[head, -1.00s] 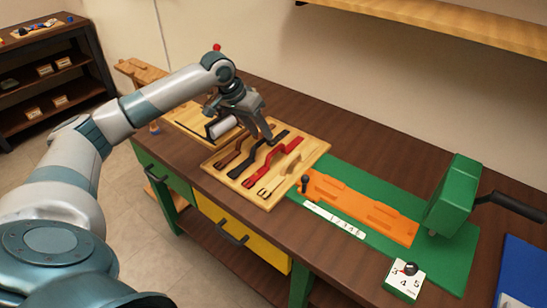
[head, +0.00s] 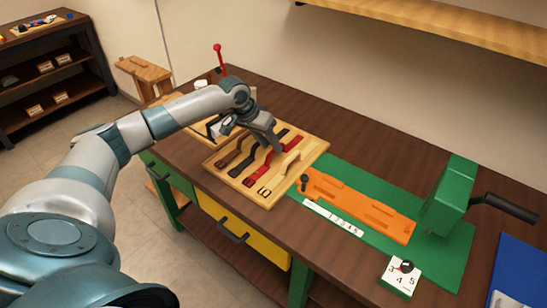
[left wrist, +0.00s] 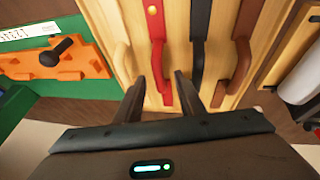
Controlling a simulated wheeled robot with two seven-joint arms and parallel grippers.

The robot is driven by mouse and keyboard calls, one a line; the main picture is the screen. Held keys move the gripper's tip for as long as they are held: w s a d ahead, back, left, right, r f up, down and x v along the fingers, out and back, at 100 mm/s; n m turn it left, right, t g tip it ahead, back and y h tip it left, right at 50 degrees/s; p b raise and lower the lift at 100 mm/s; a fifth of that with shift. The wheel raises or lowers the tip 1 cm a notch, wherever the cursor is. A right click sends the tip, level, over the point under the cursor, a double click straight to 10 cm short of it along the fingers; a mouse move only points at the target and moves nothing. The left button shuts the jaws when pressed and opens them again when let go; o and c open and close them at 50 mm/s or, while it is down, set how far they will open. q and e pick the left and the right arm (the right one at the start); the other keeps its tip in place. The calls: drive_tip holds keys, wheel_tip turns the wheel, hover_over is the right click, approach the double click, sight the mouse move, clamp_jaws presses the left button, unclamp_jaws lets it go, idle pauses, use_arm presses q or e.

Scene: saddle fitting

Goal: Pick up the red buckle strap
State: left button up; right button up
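The red buckle strap (head: 259,168) lies on a light wooden board (head: 309,157) on the workbench, between a black strap (head: 245,150) and a tan strap (head: 290,162). My left gripper (head: 277,150) is over the far end of the red strap, pointing down. In the left wrist view, its two fingers (left wrist: 160,98) are apart, one on each side of the red strap's (left wrist: 158,45) near end. Whether they touch it cannot be told. In the head view, the gripper partly hides the strap's far end. My right gripper is not in view.
A dark brown strap (head: 230,152) lies left of the black one. An orange fixture (head: 360,203) with a black knob sits on a green base (head: 455,250), beside a green press (head: 450,195) with a black handle. A blue folder (head: 520,270) lies at right.

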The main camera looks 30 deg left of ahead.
use_arm(q)
drive_tip(key=p+x, duration=0.1)
drive_tip(key=x, duration=0.2)
drive_tip(key=shift+w+d, duration=0.15)
drive_tip(key=shift+d, duration=0.05)
drive_tip(key=shift+w+f, duration=0.15)
drive_tip(key=shift+f, duration=0.4)
clamp_jaws()
